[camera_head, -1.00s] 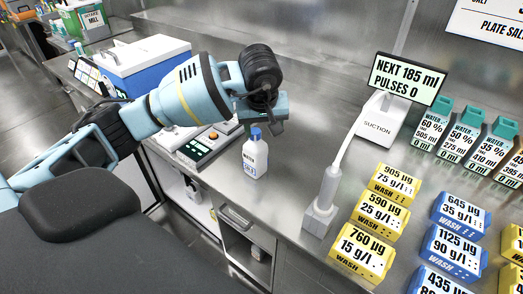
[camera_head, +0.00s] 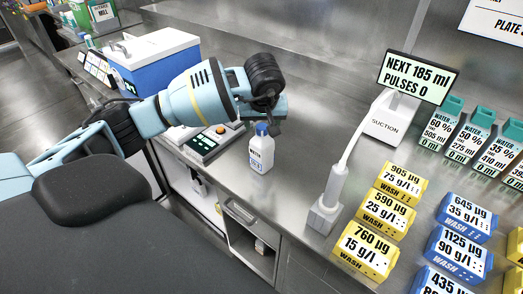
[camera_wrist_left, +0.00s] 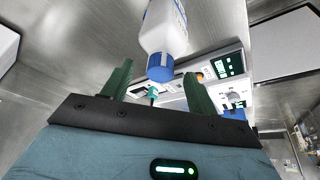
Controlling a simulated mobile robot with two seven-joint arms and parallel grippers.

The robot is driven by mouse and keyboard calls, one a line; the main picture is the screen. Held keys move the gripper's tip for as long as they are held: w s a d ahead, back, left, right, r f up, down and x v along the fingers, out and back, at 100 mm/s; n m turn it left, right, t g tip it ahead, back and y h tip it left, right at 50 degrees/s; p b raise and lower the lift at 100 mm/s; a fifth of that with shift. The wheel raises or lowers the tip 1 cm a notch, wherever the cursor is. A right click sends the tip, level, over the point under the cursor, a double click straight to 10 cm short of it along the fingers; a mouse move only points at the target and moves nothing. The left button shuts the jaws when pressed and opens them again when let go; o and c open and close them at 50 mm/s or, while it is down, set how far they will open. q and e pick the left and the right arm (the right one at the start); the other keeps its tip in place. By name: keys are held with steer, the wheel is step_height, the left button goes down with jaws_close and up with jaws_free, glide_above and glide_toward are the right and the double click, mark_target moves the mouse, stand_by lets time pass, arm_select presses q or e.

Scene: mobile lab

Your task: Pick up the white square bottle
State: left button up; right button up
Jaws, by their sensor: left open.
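The white square bottle (camera_head: 261,153) with a blue cap stands upright on the steel counter near its front edge. My left gripper (camera_head: 266,118) is just above and behind the cap, its fingers partly hidden by the wrist. In the left wrist view the bottle (camera_wrist_left: 164,28) appears upside down, its blue cap (camera_wrist_left: 160,68) towards the gap between the fingers. The left gripper (camera_wrist_left: 157,82) is open, with a finger on each side of that gap and nothing held. My right gripper is not in view.
A control panel device (camera_head: 213,140) lies left of the bottle, with a blue and white box (camera_head: 155,65) behind. A suction stand (camera_head: 327,205) and yellow wash blocks (camera_head: 390,213) stand to the right. Counter between bottle and suction stand is clear.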

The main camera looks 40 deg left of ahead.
arm_select(q)
steer(key=shift+x, duration=1.2)
jaws_close()
